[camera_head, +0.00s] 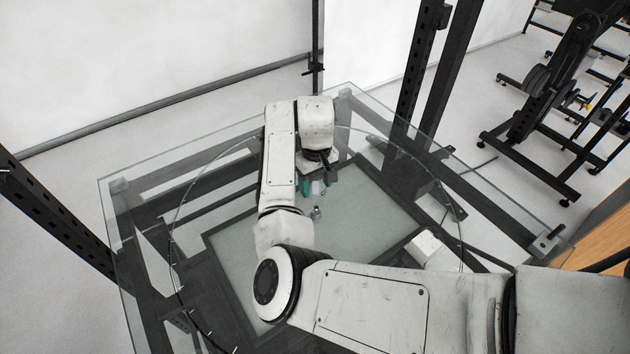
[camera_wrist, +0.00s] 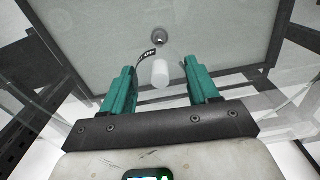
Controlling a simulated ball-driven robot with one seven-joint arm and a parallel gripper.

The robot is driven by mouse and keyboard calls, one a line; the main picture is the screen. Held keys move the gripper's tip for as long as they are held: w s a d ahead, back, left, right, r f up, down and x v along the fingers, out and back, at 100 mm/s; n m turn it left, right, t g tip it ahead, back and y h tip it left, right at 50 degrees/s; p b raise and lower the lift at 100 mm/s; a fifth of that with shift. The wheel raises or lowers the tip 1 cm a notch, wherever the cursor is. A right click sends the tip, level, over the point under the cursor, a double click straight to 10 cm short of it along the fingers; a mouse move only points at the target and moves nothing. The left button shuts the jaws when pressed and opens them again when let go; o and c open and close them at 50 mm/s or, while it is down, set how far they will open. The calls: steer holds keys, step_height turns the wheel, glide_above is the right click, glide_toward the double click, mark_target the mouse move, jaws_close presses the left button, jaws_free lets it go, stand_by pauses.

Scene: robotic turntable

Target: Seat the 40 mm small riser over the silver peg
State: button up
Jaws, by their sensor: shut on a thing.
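My gripper (camera_wrist: 160,68) has teal fingers, set apart on either side of the small riser. The riser (camera_wrist: 148,54) looks clear, with a faint curved outline and a dark label with light characters. A short white cylinder (camera_wrist: 161,76) shows between the fingers; I cannot tell whether it is part of the riser. The silver peg (camera_wrist: 158,37) shows just beyond the riser in the wrist view, apart from the fingers. In the head view my gripper (camera_head: 318,187) is above the glass, and the small grey peg (camera_head: 317,212) is just in front of it. The riser's lower edge is unclear.
The glass tabletop (camera_head: 130,200) rests on a dark frame with a pale panel (camera_head: 370,215) beneath. A small white box (camera_head: 428,249) is at the right. Dark uprights (camera_head: 410,80) stand behind. The glass around the peg looks clear.

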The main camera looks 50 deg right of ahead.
steer(key=shift+f, duration=0.15)
steer(key=b, duration=0.3)
glide_above(316, 208)
steer(key=shift+f, duration=2.7)
steer(key=shift+p, duration=1.15)
steer(key=shift+d+f+b, duration=0.1)
steer(key=shift+f+b, duration=0.9)
steer(key=shift+f, duration=1)
steer(key=o, duration=1.2)
steer(key=shift+r, duration=0.1)
step_height(316, 208, up, 11)
steer(key=shift+f+b, duration=0.15)
steer(key=shift+b, duration=0.45)
steer(key=shift+f, duration=0.1)
